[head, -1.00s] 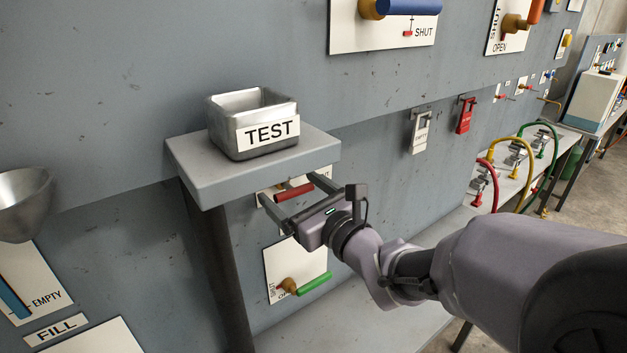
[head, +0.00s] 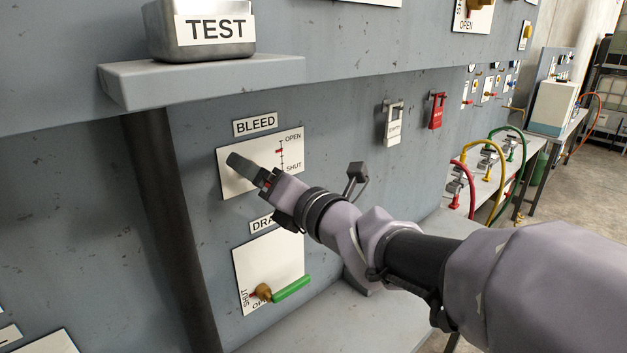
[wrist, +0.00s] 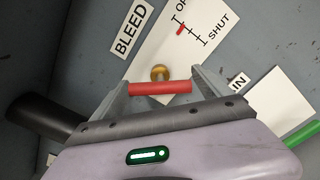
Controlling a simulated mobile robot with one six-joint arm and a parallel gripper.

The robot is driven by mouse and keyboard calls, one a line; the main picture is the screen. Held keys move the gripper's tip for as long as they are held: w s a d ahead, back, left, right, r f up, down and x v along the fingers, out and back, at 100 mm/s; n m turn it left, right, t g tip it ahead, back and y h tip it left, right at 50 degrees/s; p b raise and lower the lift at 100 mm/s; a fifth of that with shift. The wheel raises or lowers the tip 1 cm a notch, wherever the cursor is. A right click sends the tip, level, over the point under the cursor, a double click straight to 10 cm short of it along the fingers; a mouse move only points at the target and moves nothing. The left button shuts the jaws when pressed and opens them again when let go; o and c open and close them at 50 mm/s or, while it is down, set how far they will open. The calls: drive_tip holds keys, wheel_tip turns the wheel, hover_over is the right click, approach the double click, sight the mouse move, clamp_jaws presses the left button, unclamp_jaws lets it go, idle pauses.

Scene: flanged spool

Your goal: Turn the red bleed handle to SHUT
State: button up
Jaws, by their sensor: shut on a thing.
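The red bleed handle (wrist: 160,88) lies between my two gripper fingers (wrist: 162,92) in the wrist view, an end at each finger. Its brass hub (wrist: 160,72) sits just beyond it on the white plate (wrist: 150,50). In the head view my gripper (head: 248,168) is at the BLEED plate (head: 232,183), and its fingers and wrist hide most of the handle. A red marker (head: 279,151) on the printed scale stands between OPEN and SHUT, nearer OPEN. The marker also shows in the wrist view (wrist: 181,29).
Below is the DRAIN plate (head: 262,255) with a green handle (head: 291,289). A shelf (head: 200,80) with the TEST tin (head: 205,50) juts out above left, over a dark post (head: 170,220).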

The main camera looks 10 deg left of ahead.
drive_tip(key=m, duration=0.3)
drive_tip(key=shift+f+m+b, duration=0.2)
drive_tip(key=shift+m+b, duration=0.2)
drive_tip(key=m, duration=0.3)
drive_tip(key=shift+m, duration=0.3)
drive_tip(key=m, duration=0.3)
drive_tip(key=shift+m, duration=0.3)
drive_tip(key=m+p, duration=0.1)
drive_tip(key=m, duration=0.3)
drive_tip(key=shift+m, duration=0.3)
drive_tip(key=m+p, duration=0.1)
drive_tip(key=m, duration=0.3)
drive_tip(key=shift+m, duration=0.3)
drive_tip(key=m+p, duration=0.1)
drive_tip(key=m, duration=0.4)
drive_tip(key=shift+r+p, duration=0.15)
drive_tip(key=shift+p, duration=0.2)
drive_tip(key=shift+m, duration=0.3)
drive_tip(key=o, duration=1.1)
drive_tip(key=shift+s+a, duration=0.1)
drive_tip(key=shift+o, duration=0.2)
